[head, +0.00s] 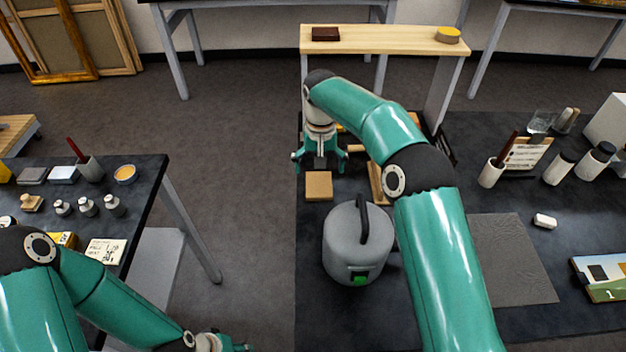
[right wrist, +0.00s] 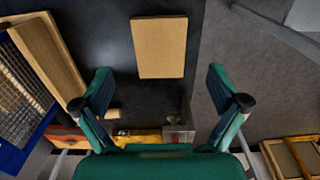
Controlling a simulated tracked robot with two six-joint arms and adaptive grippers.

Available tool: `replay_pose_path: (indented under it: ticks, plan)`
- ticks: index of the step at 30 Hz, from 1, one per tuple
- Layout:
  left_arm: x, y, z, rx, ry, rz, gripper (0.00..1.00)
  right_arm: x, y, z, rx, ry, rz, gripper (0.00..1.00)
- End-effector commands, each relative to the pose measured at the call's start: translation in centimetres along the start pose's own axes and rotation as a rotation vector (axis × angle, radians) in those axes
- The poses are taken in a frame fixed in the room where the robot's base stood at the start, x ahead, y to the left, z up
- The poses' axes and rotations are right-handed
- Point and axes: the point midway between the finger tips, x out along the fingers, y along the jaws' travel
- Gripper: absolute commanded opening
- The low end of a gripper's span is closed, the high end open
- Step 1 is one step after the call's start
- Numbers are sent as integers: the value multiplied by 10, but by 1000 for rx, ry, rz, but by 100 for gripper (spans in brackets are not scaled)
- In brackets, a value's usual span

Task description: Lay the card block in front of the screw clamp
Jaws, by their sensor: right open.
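The card block (head: 319,186) is a flat tan rectangle lying near the left edge of the dark right-hand table. It shows whole in the right wrist view (right wrist: 160,47). My right gripper (head: 319,165) is open and empty, just behind the block and apart from it; its fingers spread wide in the wrist view (right wrist: 160,80). What looks like the screw clamp, a yellow bar (right wrist: 138,136) with a metal end and a wooden handle (right wrist: 113,113), lies beyond the gripper, partly hidden by it. My left gripper (head: 225,345) is cut off at the bottom edge.
A grey canister (head: 352,250) with a black handle stands in front of the block. A wooden frame (head: 378,182) lies right of the block. A pale wooden shelf (head: 385,40) stands behind. Cups and jars crowd the table's right. The left table (head: 140,190) holds small weights.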

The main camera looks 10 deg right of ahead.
Motion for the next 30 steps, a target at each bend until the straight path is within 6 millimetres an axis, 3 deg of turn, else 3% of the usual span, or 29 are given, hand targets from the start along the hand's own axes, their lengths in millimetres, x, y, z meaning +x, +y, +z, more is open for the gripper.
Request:
replay_pose_path:
  ticks: [6,10,30]
  plan:
    - [-2,1,0,0,0,0,40,-41,-1,-1,-1,3,0,97]
    - [-3,1,0,0,0,0,40,-54,-1,0,-1,1,0,97]
    - [-4,2,0,1,1,0,40,-57,-1,0,-4,-3,1,97]
